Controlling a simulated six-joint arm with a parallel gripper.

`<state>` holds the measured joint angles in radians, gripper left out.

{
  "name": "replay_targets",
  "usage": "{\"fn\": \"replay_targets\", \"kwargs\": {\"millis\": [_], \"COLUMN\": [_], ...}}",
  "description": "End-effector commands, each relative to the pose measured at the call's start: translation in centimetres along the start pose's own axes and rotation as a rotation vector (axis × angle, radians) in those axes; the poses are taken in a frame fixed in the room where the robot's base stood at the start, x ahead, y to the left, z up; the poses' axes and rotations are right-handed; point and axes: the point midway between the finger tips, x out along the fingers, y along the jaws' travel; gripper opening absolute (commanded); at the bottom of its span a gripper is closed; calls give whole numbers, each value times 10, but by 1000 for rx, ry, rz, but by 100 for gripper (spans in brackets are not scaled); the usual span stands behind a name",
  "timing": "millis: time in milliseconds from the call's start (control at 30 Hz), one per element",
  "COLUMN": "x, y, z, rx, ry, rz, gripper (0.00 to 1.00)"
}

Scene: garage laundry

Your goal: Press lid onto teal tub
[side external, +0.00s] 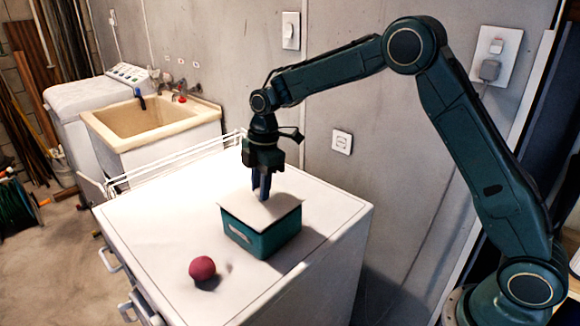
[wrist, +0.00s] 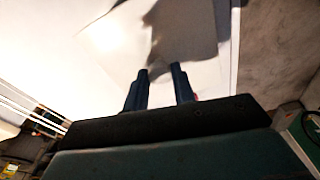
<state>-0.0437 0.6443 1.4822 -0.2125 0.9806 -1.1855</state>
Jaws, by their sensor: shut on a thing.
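The teal tub (side external: 262,241) stands on the white worktop, with a pale label on its front side. A thin white lid (side external: 285,207) lies over the tub's top, roughly lined up with its rim. I cannot tell whether it is fully seated. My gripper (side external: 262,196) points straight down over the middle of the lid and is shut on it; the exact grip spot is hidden. In the wrist view, the two blue fingers of my gripper (wrist: 160,73) stand a little apart in front of a bright white surface.
A dark red ball (side external: 202,268) sits on the white worktop (side external: 150,225), in front and left of the tub. A wire rack (side external: 170,166) runs along the back-left edge. The grey wall (side external: 355,190) rises close behind. The worktop left of the tub is clear.

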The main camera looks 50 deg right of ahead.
Motion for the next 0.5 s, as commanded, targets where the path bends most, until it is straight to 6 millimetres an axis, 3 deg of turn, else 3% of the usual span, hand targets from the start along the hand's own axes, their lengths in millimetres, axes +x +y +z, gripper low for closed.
{"fn": "replay_targets", "kwargs": {"millis": [500], "x": [6], "y": [0], "z": [1], "rx": [0], "ry": [0], "rz": [0], "gripper": [0]}}
